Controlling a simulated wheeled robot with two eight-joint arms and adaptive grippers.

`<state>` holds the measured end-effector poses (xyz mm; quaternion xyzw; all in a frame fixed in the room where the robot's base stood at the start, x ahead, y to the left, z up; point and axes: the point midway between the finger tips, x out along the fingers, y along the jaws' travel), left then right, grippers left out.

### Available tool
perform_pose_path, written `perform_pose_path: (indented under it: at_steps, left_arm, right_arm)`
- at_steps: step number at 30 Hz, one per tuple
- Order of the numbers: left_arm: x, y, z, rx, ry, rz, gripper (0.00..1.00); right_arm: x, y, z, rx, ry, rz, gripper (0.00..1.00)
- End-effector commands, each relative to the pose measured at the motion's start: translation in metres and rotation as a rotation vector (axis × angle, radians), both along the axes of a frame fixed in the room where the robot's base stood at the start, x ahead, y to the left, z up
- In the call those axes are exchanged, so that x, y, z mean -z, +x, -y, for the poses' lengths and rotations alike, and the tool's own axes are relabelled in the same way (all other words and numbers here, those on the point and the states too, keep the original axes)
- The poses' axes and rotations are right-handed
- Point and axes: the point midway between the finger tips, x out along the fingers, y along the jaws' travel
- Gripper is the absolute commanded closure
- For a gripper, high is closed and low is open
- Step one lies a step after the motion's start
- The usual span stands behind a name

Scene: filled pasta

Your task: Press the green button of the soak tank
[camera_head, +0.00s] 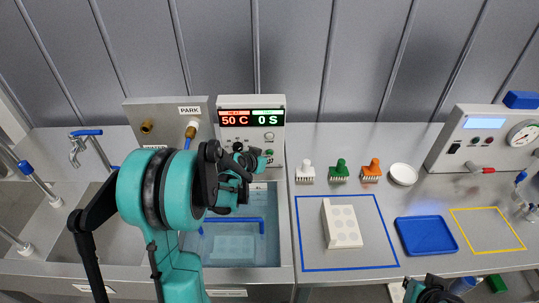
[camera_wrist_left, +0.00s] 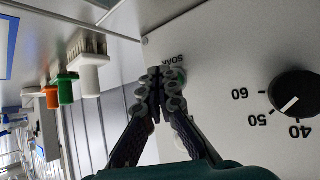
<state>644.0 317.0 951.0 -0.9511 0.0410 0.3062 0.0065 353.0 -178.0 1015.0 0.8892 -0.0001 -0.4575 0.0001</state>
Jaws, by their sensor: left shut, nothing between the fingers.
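The soak tank's control box (camera_head: 232,103) stands behind the water-filled tank. Its display (camera_head: 251,118) reads 50 C in red and 0 S in green. My left gripper (camera_head: 262,160) is shut and empty in front of the panel's lower right. In the left wrist view its fingertips (camera_wrist_left: 162,82) lie over the green button (camera_wrist_left: 182,76), beside the upside-down SOAK label. The fingers hide most of the button. I cannot tell whether they touch it. The dark dial (camera_wrist_left: 295,92) is to the right there. My right gripper (camera_head: 430,290) is partly visible at the bottom edge; its jaws are unclear.
White, green (camera_head: 340,171) and orange (camera_head: 372,170) brush-like tools and a white bowl (camera_head: 403,174) stand right of the tank. A white block (camera_head: 341,224) lies inside a blue outline. A blue tray (camera_head: 426,236) is farther right. A PARK panel (camera_head: 165,112) stands left of the control box.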

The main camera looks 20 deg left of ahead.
Motion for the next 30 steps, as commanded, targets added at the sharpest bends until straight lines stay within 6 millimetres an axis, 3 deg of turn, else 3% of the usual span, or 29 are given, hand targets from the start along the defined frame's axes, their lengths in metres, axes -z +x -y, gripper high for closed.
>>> perform_pose_path:
  at_steps: [30]
  left_arm:
    - [-0.0002, 0.0075, -0.0037, 0.0, 0.0, 0.0, 1.0]
  right_arm:
    - [0.0014, 0.0, 0.0, 0.0, 0.0, 0.0, 1.0]
